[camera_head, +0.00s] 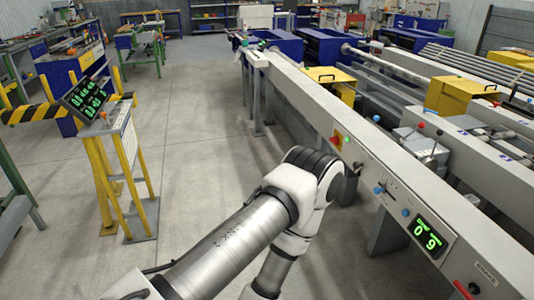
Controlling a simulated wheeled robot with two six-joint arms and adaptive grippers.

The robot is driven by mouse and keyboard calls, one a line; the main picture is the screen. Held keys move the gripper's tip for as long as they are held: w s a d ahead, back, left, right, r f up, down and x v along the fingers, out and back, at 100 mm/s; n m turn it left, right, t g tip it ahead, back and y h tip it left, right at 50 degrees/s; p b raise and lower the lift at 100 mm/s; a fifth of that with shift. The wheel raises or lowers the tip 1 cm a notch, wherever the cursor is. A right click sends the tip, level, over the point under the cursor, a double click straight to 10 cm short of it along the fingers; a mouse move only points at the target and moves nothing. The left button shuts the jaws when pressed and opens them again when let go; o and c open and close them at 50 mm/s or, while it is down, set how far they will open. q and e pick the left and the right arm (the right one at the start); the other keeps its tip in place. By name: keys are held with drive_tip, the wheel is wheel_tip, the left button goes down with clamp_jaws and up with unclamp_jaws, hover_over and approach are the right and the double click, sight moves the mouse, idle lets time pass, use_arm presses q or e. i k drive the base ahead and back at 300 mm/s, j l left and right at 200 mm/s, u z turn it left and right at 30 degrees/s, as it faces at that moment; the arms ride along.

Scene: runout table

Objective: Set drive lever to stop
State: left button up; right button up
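I cannot tell for sure which control is the drive lever. A black knob (357,167) and blue knobs (379,190) are further up the panel. A red-topped lever (420,126) and a black-topped lever (438,134) stand behind the rail. My arm comes in from the lower left and bends in front of the panel. Neither gripper shows; the arm's far end leaves the bottom edge.
A green display (428,238) on the panel reads 09. A yellow-legged stand (124,170) with a green-digit screen (87,99) is at left. The floor (205,140) between is clear.

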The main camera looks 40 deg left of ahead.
sight(357, 166)
drive_tip(key=u, duration=0.75)
drive_tip(key=i+j+z, duration=0.45)
drive_tip(key=j, duration=0.15)
drive_tip(key=i+j+z, duration=0.45)
drive_tip(key=j, duration=0.3)
drive_tip(key=j+z, duration=0.25)
drive_tip(key=j, duration=0.15)
